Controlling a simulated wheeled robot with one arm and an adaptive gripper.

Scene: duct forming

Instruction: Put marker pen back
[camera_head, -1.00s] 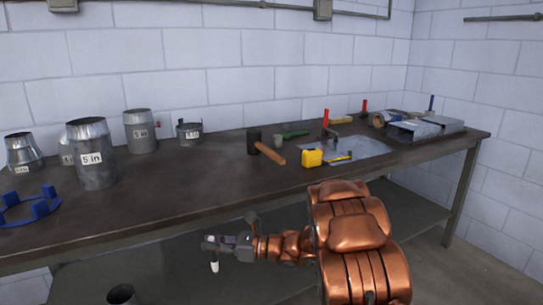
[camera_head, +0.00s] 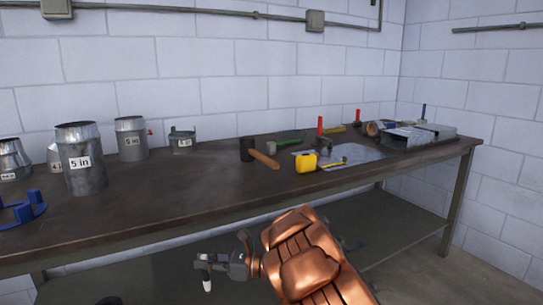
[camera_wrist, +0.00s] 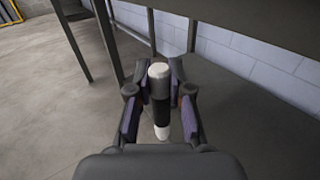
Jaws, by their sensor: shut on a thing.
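The marker pen (camera_wrist: 160,100) is held upright in the wrist view, with a white top, a dark middle and a white lower tip. My gripper (camera_wrist: 160,92) is shut on it, one finger on each side. In the head view my gripper (camera_head: 206,262) is low, in front of the workbench (camera_head: 190,195) and below the height of its top. The pen's white tip (camera_head: 207,286) hangs below the fingers there; the rest of the pen is mostly hidden by them.
On the bench stand several duct pieces (camera_head: 87,175), a blue stand (camera_head: 22,209), a mallet (camera_head: 262,158), a yellow tape measure (camera_head: 306,163) and a metal sheet (camera_head: 355,154). A lower shelf (camera_head: 400,225) runs under the bench. The bench's front middle is bare.

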